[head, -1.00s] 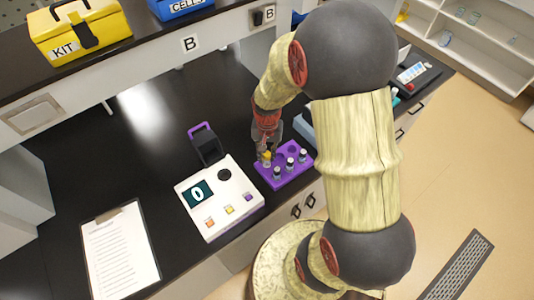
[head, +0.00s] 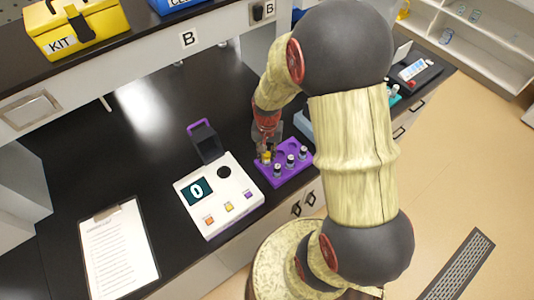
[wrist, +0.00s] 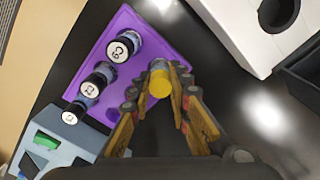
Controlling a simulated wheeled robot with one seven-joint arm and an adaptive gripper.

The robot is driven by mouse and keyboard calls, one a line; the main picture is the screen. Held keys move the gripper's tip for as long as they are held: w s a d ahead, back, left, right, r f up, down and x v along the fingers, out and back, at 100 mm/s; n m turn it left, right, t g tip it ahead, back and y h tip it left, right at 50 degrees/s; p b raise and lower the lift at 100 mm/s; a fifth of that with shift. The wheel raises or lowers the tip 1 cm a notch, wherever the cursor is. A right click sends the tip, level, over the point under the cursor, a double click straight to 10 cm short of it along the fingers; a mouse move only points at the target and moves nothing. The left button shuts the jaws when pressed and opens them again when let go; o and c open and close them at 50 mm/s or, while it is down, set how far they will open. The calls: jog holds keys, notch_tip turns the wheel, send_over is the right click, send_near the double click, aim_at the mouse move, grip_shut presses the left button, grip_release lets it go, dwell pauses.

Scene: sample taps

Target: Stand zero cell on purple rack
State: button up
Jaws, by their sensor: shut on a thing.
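The zero cell, a small vial with a yellow cap (wrist: 159,82), is between the fingers of my gripper (wrist: 157,92) in the wrist view. My gripper (head: 266,148) is shut on it. In the head view the yellow cap (head: 266,158) shows at the left back part of the purple rack (head: 297,173). The rack also shows in the wrist view (wrist: 160,36), with the cell over its edge area. The cell looks upright. Its lower end is hidden, so I cannot tell whether it is seated in a hole.
Three black-capped vials (head: 290,161) stand in a row in the rack. A white meter (head: 222,205) reading 0, with a raised lid and round well, stands just left. A clipboard (head: 120,254) lies farther left. A blue-grey box (wrist: 50,150) is beside the rack.

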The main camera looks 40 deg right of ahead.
jog(key=o, duration=1)
jog(key=shift+o, duration=0.2)
jog(key=o, duration=0.6)
jog(key=shift+r, duration=0.15)
jog(key=shift+r+p, duration=2.65)
jog(key=shift+r, duration=0.75)
jog(key=shift+s, duration=0.1)
